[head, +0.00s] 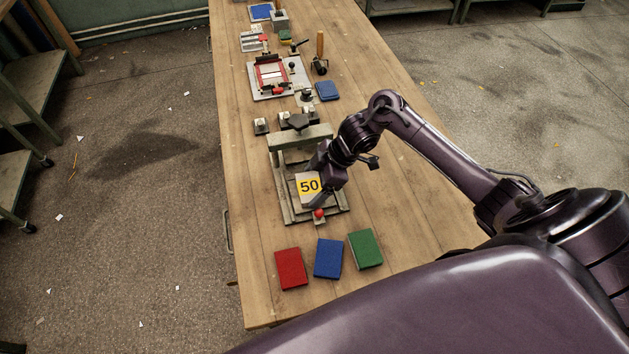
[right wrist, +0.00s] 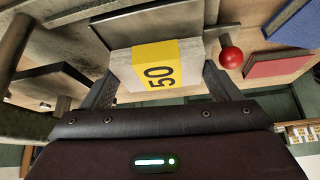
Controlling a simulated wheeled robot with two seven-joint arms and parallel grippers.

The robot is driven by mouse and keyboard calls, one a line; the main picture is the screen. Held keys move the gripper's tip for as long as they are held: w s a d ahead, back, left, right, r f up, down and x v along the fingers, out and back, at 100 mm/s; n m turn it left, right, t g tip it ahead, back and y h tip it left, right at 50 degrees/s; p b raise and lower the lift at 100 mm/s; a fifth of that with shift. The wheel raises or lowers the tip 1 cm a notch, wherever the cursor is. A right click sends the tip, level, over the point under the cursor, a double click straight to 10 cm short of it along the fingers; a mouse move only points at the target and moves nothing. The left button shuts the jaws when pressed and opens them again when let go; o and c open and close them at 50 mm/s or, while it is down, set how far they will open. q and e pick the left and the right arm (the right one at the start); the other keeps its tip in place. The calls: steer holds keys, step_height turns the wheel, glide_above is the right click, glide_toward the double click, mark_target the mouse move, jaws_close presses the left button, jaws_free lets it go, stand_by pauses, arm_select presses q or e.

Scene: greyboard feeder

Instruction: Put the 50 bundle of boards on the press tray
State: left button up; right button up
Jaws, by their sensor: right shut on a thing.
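The 50 bundle (head: 309,185) is a grey stack of boards with a yellow band marked 50. My right gripper (head: 319,187) is shut on it, and the bundle also shows between the two fingers in the right wrist view (right wrist: 157,66). The press (head: 300,141) has a grey frame, and its tray (head: 289,208) lies below the crossbar. The bundle is over the tray in the head view; I cannot tell whether it touches it. A red ball knob (head: 319,213) is at the tray's front, also seen in the right wrist view (right wrist: 231,57). My left gripper is not in view.
Red (head: 291,268), blue (head: 328,258) and green (head: 365,248) blocks lie in front of the press on the wooden table (head: 256,290). Behind the press are a red-framed fixture (head: 271,74) and a dark blue stack (head: 327,90). Bare table lies right of the press.

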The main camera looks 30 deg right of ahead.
steer(key=shift+d, duration=0.25)
steer(key=shift+f+p, duration=0.45)
steer(key=shift+p, duration=0.05)
stand_by(2.1)
steer(key=o, duration=0.9)
steer(key=shift+s, duration=0.1)
steer(key=b+v, duration=0.1)
steer(key=v, duration=0.6)
steer(key=shift+d+r, duration=0.1)
steer(key=shift+r, duration=0.2)
